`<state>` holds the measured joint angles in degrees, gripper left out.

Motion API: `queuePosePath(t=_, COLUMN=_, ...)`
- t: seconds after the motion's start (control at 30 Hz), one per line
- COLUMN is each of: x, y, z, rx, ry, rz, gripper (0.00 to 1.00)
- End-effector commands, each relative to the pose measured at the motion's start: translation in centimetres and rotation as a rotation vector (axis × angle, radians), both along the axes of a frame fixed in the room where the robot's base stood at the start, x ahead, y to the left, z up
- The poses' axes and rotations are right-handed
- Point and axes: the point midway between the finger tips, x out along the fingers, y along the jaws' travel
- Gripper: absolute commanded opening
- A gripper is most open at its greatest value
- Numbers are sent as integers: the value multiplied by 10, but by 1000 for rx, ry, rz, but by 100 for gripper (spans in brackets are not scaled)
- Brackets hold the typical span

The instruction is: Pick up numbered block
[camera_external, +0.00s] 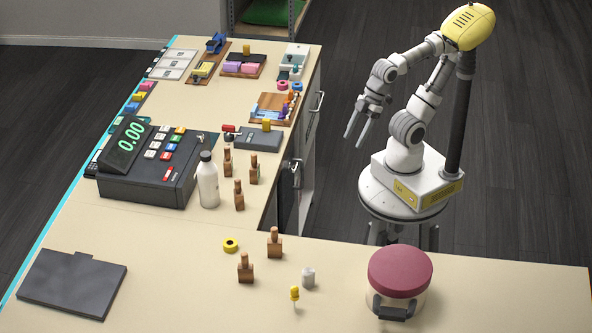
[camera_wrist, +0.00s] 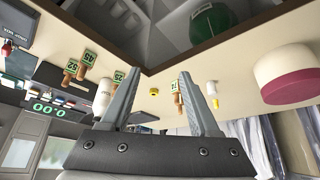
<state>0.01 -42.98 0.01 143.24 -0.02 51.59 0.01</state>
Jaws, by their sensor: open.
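Several brown wooden numbered blocks with narrow tops stand on the counter. In the external view, three are by the white bottle, one of them a front block (camera_external: 239,197); two more, a rear block (camera_external: 275,244) and a front block (camera_external: 245,269), stand on the near counter. In the wrist view, green number labels show on block 45 (camera_wrist: 86,60), block 52 (camera_wrist: 70,68) and block 25 (camera_wrist: 117,77); another block (camera_wrist: 176,92) has a label too small to read surely. My gripper (camera_external: 356,138), also in the wrist view (camera_wrist: 159,74), is open, empty and apart from all blocks, beyond the counter's edge.
A cash register (camera_external: 150,160) and white bottle (camera_external: 207,182) stand left of the blocks. A red-lidded round container (camera_external: 399,275), yellow ring (camera_external: 231,245), yellow pin (camera_external: 295,294) and small white item (camera_external: 308,277) are on the near counter. Counter around the near blocks is fairly clear.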

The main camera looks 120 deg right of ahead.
Motion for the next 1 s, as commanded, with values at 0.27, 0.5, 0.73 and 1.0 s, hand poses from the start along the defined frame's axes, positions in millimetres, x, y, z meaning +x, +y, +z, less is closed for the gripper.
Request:
queuePosePath(t=0.27, x=2, y=3, z=-5, rx=36, ry=19, rz=-24, gripper=62)
queuePosePath(t=0.5, x=23, y=36, z=-38, rx=376, ry=203, rz=-272, gripper=62)
queuePosePath(t=0.73, x=70, y=69, z=-61, rx=809, ry=421, rz=-634, gripper=62)
queuePosePath(t=1.0, x=152, y=70, z=-82, rx=1312, ry=640, rz=-1085, gripper=62)
